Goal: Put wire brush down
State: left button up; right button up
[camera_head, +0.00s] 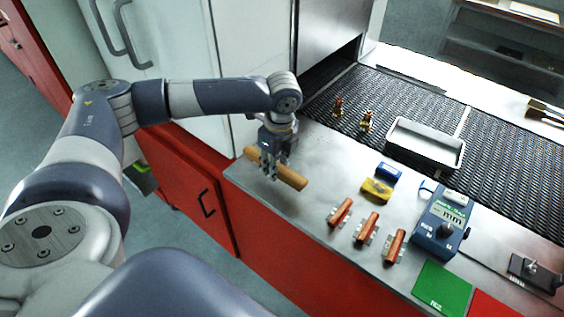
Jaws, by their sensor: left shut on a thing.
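My left gripper (273,173) is at the near left corner of the steel counter (318,226), pointing down. It is shut on the wire brush, whose wooden handle (291,179) runs from upper left to lower right. The bristles do not show, and I cannot tell whether the brush touches the counter. My right gripper is not in view.
Several copper-coloured parts (367,228) lie on the counter, with yellow and blue blocks (388,171), a blue meter (440,226) and a green mat (442,289). A grey tray (425,157) and small brass parts (366,122) sit on the mesh belt (408,104). Bare counter lies right of the brush.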

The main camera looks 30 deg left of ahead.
aim_at(282, 165)
pick_arm(q)
jog(key=shift+w, duration=0.9)
jog(key=shift+w+f+p, duration=0.2)
jog(key=shift+w+p, duration=0.35)
jog(key=shift+w, duration=0.3)
jog(key=shift+s+d+f+p, duration=0.1)
jog(key=shift+f+p, duration=0.55)
jog(key=shift+f, duration=0.15)
jog(key=shift+f+p, duration=0.25)
jog(key=shift+p, duration=0.15)
jog(key=shift+f, duration=0.5)
jog(key=shift+f, duration=0.1)
jog(key=shift+f, duration=0.3)
